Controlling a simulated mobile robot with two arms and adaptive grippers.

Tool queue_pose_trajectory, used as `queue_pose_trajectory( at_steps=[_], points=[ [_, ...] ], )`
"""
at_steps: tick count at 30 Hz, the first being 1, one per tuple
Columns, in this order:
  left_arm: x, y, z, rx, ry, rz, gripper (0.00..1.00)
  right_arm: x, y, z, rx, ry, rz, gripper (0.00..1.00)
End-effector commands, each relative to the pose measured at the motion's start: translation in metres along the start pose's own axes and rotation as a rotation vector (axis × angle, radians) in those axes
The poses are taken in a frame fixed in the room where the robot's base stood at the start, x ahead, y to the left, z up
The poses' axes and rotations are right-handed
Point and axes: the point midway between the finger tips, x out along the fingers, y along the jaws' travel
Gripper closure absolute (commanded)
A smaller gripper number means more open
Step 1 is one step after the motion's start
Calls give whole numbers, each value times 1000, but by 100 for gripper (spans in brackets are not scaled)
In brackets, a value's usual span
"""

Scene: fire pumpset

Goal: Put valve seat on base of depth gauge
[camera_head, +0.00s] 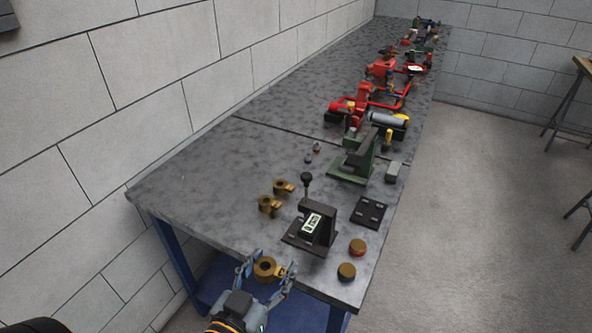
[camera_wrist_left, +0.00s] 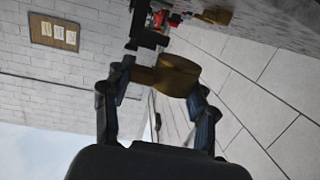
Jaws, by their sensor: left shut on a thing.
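The valve seat is a brass ring-like part with a side lug (camera_head: 265,267), held between the fingers of my left gripper (camera_head: 266,272), which is shut on it. In the left wrist view the valve seat (camera_wrist_left: 172,75) sits between both fingers. The gripper is at the table's front edge, to the lower left of the depth gauge (camera_head: 317,222). The gauge is a dark stand with a small display and a black-knobbed lever, and its flat dark base (camera_head: 294,239) looks empty. Two similar brass parts (camera_head: 268,204) (camera_head: 282,187) lie on the table behind. My right gripper is not in view.
A green press (camera_head: 352,165) and red pump parts (camera_head: 362,103) stand farther back. The table's left part (camera_head: 205,185) is clear.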

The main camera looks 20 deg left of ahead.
Motion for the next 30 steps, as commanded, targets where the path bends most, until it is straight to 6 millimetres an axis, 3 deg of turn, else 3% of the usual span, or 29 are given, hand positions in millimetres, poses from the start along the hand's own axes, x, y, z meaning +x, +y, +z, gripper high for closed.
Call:
queue_pose_trajectory(
  at_steps=[5, 10, 15, 18, 24, 30],
  points=[
    [0, -24, 13, 12, -2, 16, 86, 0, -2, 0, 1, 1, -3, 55],
    [2, -79, 22, 21, -1, 41, 86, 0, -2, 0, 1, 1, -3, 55],
    [11, -135, 4, 23, 4, 59, 86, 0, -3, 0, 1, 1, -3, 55],
    [16, -157, -12, 20, 4, 67, 86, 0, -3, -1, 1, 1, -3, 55],
    [23, -178, -33, 15, 2, 77, 86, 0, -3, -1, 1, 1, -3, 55],
    [24, -181, -37, 11, 1, 78, 86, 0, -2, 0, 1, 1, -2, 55]
  ],
)
